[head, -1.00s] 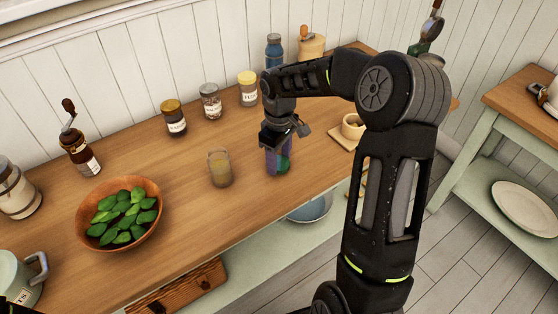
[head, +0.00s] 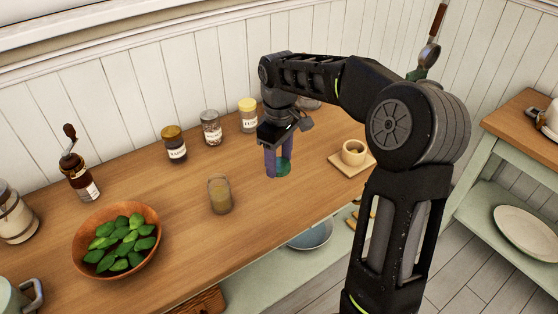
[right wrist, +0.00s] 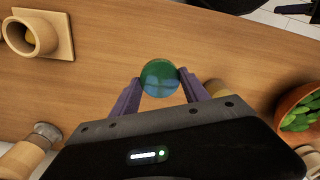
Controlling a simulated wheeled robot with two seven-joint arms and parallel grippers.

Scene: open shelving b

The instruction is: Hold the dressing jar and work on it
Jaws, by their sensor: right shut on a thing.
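A small clear jar with yellowish contents (head: 220,195) stands upright on the wooden counter; it may be the dressing jar, but no label shows. My right gripper (head: 278,160) is to its right, pointing down, with purple fingers. It is shut on a green-blue round thing (head: 284,168). In the right wrist view the round thing (right wrist: 159,78) sits between the two fingertips (right wrist: 158,84), its round end facing the camera. The fingers partly hide its sides. My left gripper is out of view.
A wooden bowl of green leaves (head: 148,249) stands left. Several labelled jars (head: 211,129) line the back, with a hand mill (head: 79,178). A beige cup (head: 353,153) sits on a small board at right. The counter front of the clear jar is free.

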